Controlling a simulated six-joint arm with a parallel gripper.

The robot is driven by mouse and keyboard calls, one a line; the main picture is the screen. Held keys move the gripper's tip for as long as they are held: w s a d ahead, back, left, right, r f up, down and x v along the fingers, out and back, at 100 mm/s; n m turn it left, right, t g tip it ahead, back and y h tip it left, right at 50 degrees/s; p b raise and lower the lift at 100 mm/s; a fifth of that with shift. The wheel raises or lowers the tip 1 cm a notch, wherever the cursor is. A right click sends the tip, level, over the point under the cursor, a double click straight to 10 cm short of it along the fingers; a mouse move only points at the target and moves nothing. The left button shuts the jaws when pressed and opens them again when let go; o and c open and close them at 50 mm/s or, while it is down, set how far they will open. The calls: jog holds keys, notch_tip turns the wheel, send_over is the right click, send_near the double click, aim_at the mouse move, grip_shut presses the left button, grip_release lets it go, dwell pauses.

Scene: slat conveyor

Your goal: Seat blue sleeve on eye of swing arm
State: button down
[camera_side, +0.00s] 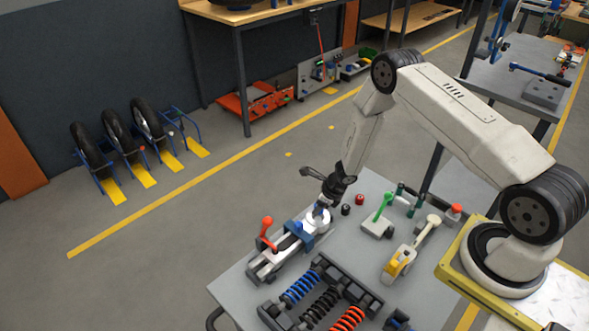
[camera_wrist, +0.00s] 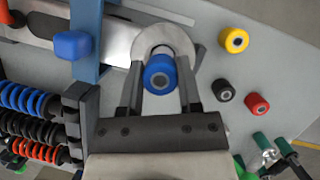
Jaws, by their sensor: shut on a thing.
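My gripper (camera_wrist: 163,97) is shut on the blue sleeve (camera_wrist: 158,77), one finger on each side of it. The sleeve's round end with its grey bore faces the wrist camera. The sleeve overlaps the near part of the swing arm's pale round eye (camera_wrist: 160,38) in that view; whether it touches the eye or hangs above it I cannot tell. In the side view my gripper (camera_side: 324,203) is over the eye end of the swing arm (camera_side: 318,222), and the sleeve is not clear there. The swing arm lies in a fixture with a blue clamp (camera_side: 298,232).
Yellow (camera_wrist: 234,40), black (camera_wrist: 222,90) and red (camera_wrist: 257,104) sleeves stand on the table right of my gripper. A rack of coil springs (camera_side: 325,295) lies in front of the fixture. A red-handled lever (camera_side: 267,228) rises at the fixture's left.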

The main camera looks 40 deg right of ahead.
jog(key=shift+f, duration=1.8)
jog(key=shift+c, duration=1)
grip_release()
jog(key=shift+s+r, duration=0.1)
